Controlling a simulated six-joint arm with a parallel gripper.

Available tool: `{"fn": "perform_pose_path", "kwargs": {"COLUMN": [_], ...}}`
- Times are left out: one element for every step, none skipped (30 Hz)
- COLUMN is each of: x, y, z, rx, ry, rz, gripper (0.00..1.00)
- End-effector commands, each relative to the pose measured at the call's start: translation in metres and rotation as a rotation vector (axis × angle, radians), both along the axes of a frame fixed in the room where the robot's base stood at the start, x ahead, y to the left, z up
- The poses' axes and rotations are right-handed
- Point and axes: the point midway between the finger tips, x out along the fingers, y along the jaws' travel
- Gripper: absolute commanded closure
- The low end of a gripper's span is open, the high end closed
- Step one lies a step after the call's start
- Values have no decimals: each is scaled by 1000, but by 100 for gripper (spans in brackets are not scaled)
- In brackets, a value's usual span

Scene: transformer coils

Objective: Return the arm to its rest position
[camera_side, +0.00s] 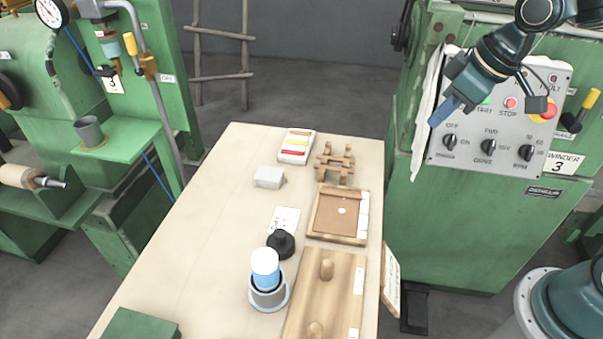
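My gripper (441,112) is at the upper right, in front of the control panel (470,150) of the green winder machine. Its blue fingertips point down and to the left. The gripper is raised well away from the table. The lower part of my arm shows at the bottom right.
A pale table (215,220) holds a wooden tray (313,228), a pegged board (345,290), a wooden rack (335,165), a grey block (268,177), a black knobbed piece (281,246) and a blue-white cylinder (265,268) in a grey holder. A green machine (130,135) stands left.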

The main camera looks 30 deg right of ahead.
Motion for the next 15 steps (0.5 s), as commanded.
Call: {"fn": "perform_pose_path", "kwargs": {"x": [-11,-17,-25,-31,-37,-45,-51,-57,-65,-71,-77,-85,-91,-97,-105], "y": [-2,-3,-4,-5,-6,-8,-9,-10,-11,-12,-13,-14,-15,-16,-17], "z": [7,9,12,15,17,19,21,22,25,26,27,28,29,29,30], "rx": [2,4,5,7,8,11,12,14,18,21,23,26,29,32,36], "ry": [-10,-11,-15,-17,-19,-24,-25,-27,-31,-34,-35,-40,-42,-44,-49], "rz": [-20,-33,-50,-62,-76,-93,-108,-120,-137,-151,-163,-182,-195,-207,-225], "gripper": [100,100,100,100,100,100,100,100,100,100,100,100,100,100,100]}}
